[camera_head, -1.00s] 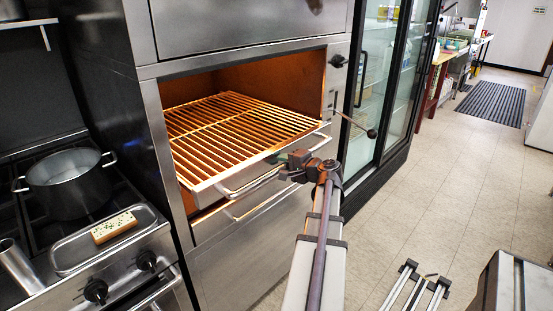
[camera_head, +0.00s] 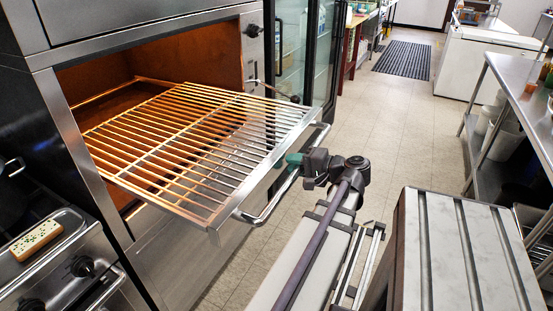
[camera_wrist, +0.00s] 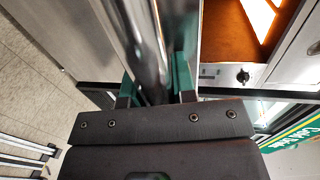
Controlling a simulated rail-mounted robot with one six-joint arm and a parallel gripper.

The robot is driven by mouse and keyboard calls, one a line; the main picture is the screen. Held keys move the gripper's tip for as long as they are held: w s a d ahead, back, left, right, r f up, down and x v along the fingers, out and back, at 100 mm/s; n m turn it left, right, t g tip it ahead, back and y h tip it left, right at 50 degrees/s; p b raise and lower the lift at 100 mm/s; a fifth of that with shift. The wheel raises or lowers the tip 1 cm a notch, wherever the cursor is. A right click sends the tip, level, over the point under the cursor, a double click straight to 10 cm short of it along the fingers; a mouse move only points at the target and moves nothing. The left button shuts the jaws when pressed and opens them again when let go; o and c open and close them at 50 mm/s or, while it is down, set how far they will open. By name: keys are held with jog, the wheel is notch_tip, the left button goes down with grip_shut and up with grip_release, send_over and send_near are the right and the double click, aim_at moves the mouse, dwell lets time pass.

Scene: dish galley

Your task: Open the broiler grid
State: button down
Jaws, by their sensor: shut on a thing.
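The broiler grid (camera_head: 195,140) is a metal rack with many parallel bars. In the head view it sticks well out of the broiler opening (camera_head: 160,62) at left, with its rear part still inside. A curved bar handle (camera_head: 262,214) runs along its front edge. My gripper (camera_head: 294,160) is shut on this handle near its right end. In the wrist view the handle (camera_wrist: 142,40) passes between the green fingertips of my gripper (camera_wrist: 155,90). The black gripper body hides the lower part of that view.
A stovetop with a tray holding a speckled bar (camera_head: 36,240) is at lower left. A glass-door fridge (camera_head: 305,50) stands right of the broiler. A metal work table (camera_head: 525,100) is at right. Floor (camera_head: 395,135) lies open between.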

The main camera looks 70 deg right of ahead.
jog(key=shift+s, duration=0.6)
jog(key=c, duration=1.2)
grip_release()
jog(key=p+v, duration=0.2)
jog(key=v, duration=0.8)
jog(key=shift+s+a+r, duration=0.15)
jog(key=shift+s, duration=0.2)
